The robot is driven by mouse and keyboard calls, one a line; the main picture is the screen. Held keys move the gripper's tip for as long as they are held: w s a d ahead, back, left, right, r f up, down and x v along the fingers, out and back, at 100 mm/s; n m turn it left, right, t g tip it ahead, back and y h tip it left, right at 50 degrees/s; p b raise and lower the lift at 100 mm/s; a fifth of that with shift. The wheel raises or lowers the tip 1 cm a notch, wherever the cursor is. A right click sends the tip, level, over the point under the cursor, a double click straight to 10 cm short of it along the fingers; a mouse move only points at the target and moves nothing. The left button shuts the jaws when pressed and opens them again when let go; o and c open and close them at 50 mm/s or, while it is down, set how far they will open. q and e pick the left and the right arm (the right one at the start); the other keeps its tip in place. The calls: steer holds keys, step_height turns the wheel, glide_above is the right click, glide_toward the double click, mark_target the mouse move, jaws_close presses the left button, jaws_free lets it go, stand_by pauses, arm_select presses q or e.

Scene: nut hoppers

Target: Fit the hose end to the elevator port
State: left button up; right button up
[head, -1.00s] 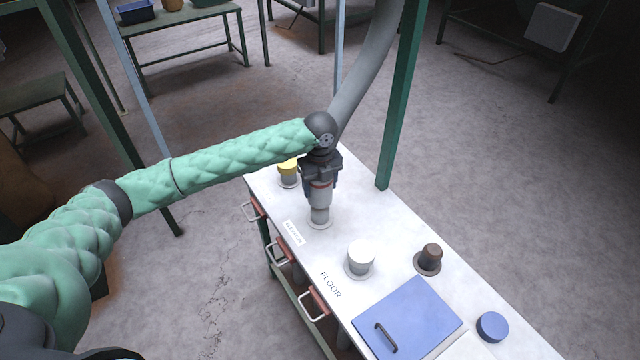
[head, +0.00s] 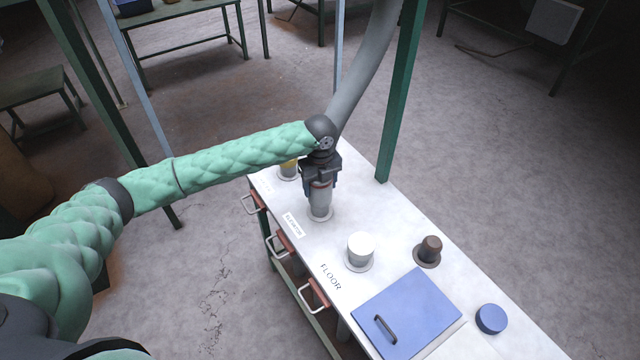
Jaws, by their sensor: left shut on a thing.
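The grey hose (head: 366,78) runs from behind the gripper up to the top of the view. The hose end is upright over the elevator port (head: 320,211), a grey pipe stub on the white bench top behind a label that seems to read elevator (head: 293,225). The hose end meets the stub; the gripper hides how far it goes over it. My right gripper is not in view.
A white-capped port (head: 360,248) stands by the FLOOR label (head: 330,281). A brown plug (head: 429,250), a blue hatch (head: 408,313) and a blue cap (head: 491,319) are to the right. A green post (head: 400,95) rises behind the bench.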

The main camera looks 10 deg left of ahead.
arm_select(q)
steer(key=o, duration=1)
steer(key=shift+c, duration=0.2)
steer(key=shift+o, duration=1.3)
steer(key=shift+r, duration=0.1)
steer(key=shift+r+b, duration=0.3)
step_height(320, 180, up, 6)
steer(key=shift+f+b, duration=0.15)
steer(key=shift+b, duration=0.85)
steer(key=shift+r, duration=0.65)
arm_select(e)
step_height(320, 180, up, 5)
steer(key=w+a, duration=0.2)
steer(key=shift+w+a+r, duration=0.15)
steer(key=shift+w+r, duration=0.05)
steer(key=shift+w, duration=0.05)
